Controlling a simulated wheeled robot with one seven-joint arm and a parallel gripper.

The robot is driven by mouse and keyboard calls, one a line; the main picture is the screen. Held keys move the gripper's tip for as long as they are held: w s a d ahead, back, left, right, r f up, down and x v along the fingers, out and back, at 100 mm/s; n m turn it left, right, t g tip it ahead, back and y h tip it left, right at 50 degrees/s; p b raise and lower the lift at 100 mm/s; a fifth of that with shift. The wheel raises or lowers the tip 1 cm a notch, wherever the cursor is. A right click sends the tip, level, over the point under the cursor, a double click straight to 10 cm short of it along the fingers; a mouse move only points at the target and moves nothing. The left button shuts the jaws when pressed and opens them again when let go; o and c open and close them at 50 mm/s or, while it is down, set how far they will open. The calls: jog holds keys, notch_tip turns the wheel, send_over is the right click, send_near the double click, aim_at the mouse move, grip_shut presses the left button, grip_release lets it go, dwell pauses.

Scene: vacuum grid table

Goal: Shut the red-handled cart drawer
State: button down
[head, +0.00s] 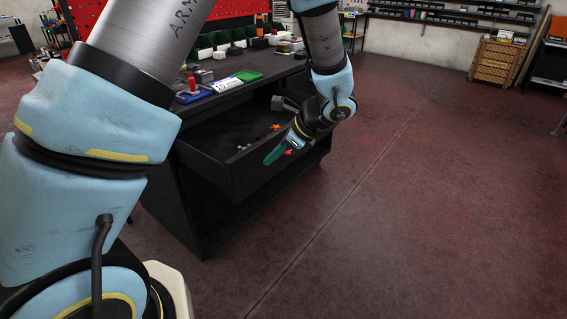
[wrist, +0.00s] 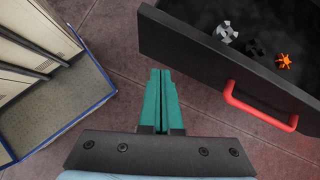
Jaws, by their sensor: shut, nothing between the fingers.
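The dark cart drawer (head: 232,178) stands pulled out from the front of the black cart (head: 188,215) in the head view. Its front panel (wrist: 190,48) crosses the upper right of the wrist view. The red handle (wrist: 258,112) is on the outside of that panel; only a bit of red shows near my fingers in the head view. My gripper (wrist: 161,73) has teal fingers lying side by side, shut and empty. In the wrist view the fingertips appear left of the drawer front, apart from the handle. In the head view my gripper (head: 270,158) is in front of the drawer.
Grey parts (wrist: 226,32) and an orange star-shaped part (wrist: 284,61) lie inside the drawer. A blue-edged cabinet (wrist: 85,112) fills the wrist view's left side. A green block (head: 248,76) and other items sit on the cart top. The red-brown floor (head: 420,200) at right is clear.

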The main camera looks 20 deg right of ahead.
jog(key=s+d+f+m+t, duration=0.15)
jog(key=d+m, duration=0.25)
jog(key=d, duration=0.4)
jog(key=p, duration=0.3)
send_near(265, 167)
notch_tip(265, 167, down, 4)
jog(key=w+a, duration=0.2)
jog(key=shift+w+a+f+t+h, duration=0.1)
jog(key=shift+w+a+t+h, duration=0.25)
jog(key=shift+w+t+h, duration=0.15)
jog(key=shift+w, duration=0.1)
